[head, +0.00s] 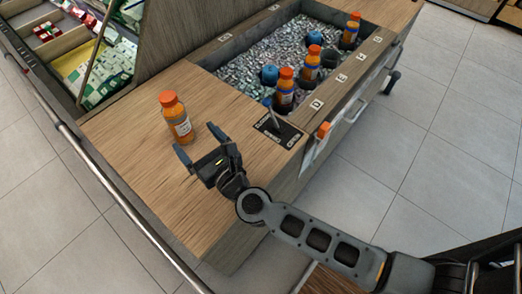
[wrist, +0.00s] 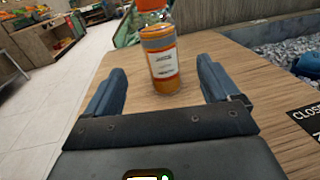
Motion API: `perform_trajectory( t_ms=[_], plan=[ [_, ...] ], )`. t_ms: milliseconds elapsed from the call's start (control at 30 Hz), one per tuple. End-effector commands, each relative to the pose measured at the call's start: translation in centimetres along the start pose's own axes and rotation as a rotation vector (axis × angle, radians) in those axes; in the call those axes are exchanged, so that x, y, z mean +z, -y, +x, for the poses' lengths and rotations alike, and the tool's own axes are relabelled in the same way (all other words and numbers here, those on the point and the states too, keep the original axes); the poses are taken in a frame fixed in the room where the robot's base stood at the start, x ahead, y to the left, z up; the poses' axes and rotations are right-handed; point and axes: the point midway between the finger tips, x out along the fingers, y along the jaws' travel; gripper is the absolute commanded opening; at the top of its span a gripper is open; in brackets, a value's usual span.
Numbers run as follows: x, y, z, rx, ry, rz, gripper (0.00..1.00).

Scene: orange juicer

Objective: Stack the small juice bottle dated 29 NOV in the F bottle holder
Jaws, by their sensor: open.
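A small orange juice bottle (head: 178,122) with an orange cap stands upright on the wooden counter. It also shows in the wrist view (wrist: 163,62), its white label facing me; the date is too small to read. My gripper (head: 199,146) is open and empty, its fingers pointing at the bottle from the near side. In the wrist view the bottle stands beyond and between the two fingers, touching neither. The ice bin (head: 240,72) holds the bottle holders, with small letter tags along its rim; the tag D (head: 317,104) is nearest, the others are hard to read.
Several orange bottles, such as this one (head: 285,92), stand in the ice, alongside blue round items (head: 269,75). A dark opening (head: 329,57) shows among them. A black plate with a lever (head: 277,131) sits at the bin's near end. The counter around the bottle is clear.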

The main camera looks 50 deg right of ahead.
Motion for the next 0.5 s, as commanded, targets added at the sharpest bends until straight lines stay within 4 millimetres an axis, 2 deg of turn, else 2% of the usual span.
perform_trajectory(
  t_ms=[167, 267, 367, 500],
  plan=[
    [-0.1, 0.1, -0.4, 0.001, -0.001, -0.026, 0.89],
    [-0.2, 0.8, -2.3, 0.005, -0.003, -0.150, 0.89],
    [-0.2, 2.0, -5.9, 0.018, -0.004, -0.401, 0.89],
    [0.5, 3.7, -12.2, 0.050, -0.003, -0.873, 0.89]
  ],
)
